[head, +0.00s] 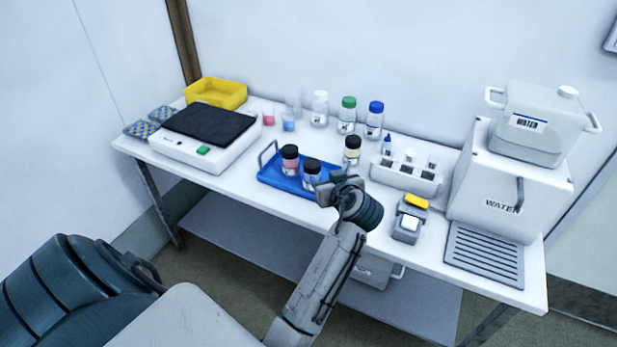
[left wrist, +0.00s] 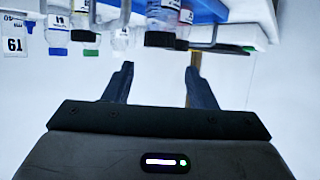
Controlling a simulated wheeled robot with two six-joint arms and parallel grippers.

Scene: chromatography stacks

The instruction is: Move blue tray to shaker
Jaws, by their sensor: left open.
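The blue tray (head: 272,178) lies on the white table, with a grey handle standing at its left end. A pink bottle (head: 290,161) and a blue bottle (head: 312,174), both black-capped, stand on it. The shaker (head: 172,149) is a white box with a black mat on top, to the tray's left. My left gripper (head: 335,184) is at the tray's right end and partly hides it. In the left wrist view, which looks upside down, its fingers (left wrist: 158,80) are apart with nothing between them. The blue tray (left wrist: 210,10) shows beyond them. My right gripper is not visible.
A yellow-labelled bottle (head: 352,151) stands behind my left gripper. A white rack (head: 400,178) and a small grey device (head: 408,222) are to the right. A yellow bin (head: 215,93), beakers and several capped bottles line the back. A white water unit (head: 510,190) fills the right end.

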